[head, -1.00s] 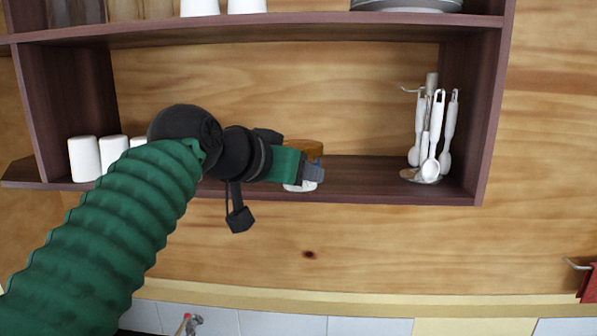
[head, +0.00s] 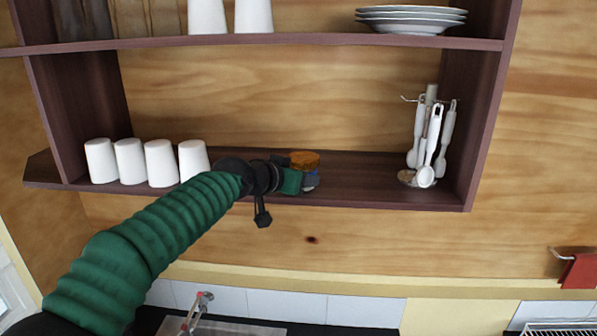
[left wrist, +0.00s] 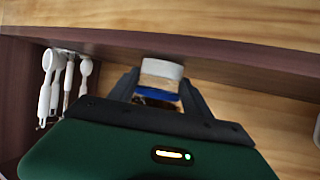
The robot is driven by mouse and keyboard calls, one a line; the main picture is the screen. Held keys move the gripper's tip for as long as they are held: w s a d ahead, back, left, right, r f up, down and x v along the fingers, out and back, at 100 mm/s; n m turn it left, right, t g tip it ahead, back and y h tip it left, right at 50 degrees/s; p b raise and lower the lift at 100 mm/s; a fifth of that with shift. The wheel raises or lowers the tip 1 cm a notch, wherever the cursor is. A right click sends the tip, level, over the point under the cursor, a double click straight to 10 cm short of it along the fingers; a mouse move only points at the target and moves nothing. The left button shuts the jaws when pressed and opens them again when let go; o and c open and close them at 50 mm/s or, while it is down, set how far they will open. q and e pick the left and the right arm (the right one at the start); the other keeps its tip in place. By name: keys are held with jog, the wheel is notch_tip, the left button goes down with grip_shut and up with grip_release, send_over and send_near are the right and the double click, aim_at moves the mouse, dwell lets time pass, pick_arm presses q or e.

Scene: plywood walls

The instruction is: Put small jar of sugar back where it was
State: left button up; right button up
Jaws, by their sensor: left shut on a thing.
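The small jar has an orange-brown top (head: 304,158) that shows above my left gripper (head: 310,181) in the head view. The gripper hides its lower part. In the left wrist view the white part of the jar (left wrist: 161,70) and a blue band sit between the two dark fingers of my left gripper (left wrist: 158,92). The gripper is shut on the jar. The jar is at the lower shelf (head: 375,186), right of the cups. I cannot tell whether its base touches the board. My right gripper is not in view.
Several white cups (head: 160,163) stand on the lower shelf at left, close to my left arm. White utensils (head: 440,140) hang on a stand at right. The shelf between jar and utensils is free. Plates (head: 411,19) and white cups stand on the upper shelf.

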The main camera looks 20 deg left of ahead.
pick_arm(q)
jog(key=shift+d, duration=0.1)
jog(key=o, duration=1.3)
jog(key=shift+f, duration=0.1)
jog(key=o, duration=0.4)
jog(key=shift+w+f, duration=0.1)
jog(key=shift+w, duration=0.15)
jog(key=shift+s+a, duration=0.1)
jog(key=shift+a, duration=0.1)
